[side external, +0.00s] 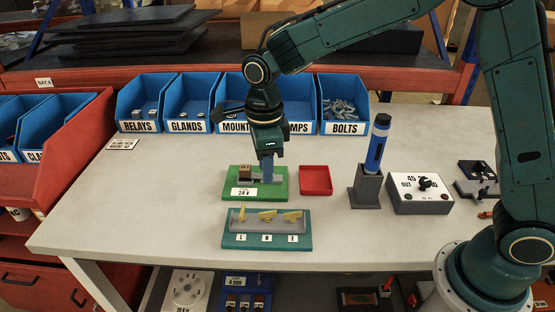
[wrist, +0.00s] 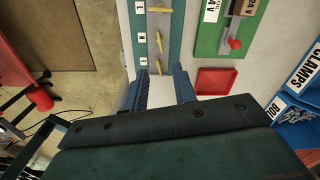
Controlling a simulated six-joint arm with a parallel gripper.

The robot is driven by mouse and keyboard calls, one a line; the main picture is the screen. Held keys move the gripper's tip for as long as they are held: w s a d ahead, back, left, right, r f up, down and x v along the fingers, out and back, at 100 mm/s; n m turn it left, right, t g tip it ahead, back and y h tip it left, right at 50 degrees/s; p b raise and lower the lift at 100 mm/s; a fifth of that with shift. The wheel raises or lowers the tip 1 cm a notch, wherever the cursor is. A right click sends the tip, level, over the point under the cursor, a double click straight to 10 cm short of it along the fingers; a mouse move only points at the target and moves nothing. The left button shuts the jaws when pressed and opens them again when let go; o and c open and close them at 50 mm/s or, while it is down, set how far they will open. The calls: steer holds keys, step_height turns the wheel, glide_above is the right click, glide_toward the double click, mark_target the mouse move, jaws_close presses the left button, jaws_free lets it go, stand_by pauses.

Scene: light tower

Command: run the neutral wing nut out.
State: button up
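A green terminal board (side external: 267,243) labelled L, N and E carries three yellow wing nuts in a row. The neutral wing nut (side external: 267,215) is the middle one, above the N label. It also shows in the wrist view (wrist: 159,41), its wings running along the row. The L wing nut (side external: 243,213) and E wing nut (side external: 292,216) sit either side. My gripper (side external: 268,172) hangs behind the terminal board, over the green 24 V board. In the wrist view its two blue fingers (wrist: 163,75) are apart with no object between them; the gripper is open.
The 24 V board (side external: 225,192) has a red-knobbed lever (wrist: 235,44). A red tray (side external: 316,180) is to its right. A blue cylinder in a stand (side external: 365,190) and a dial box (side external: 422,205) stand further right. Blue bins (side external: 190,126) line the back.

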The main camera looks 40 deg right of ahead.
mark_target(268, 212)
step_height(268, 212, down, 13)
steer(key=shift+r, duration=0.1)
stand_by(0.5)
jaws_close()
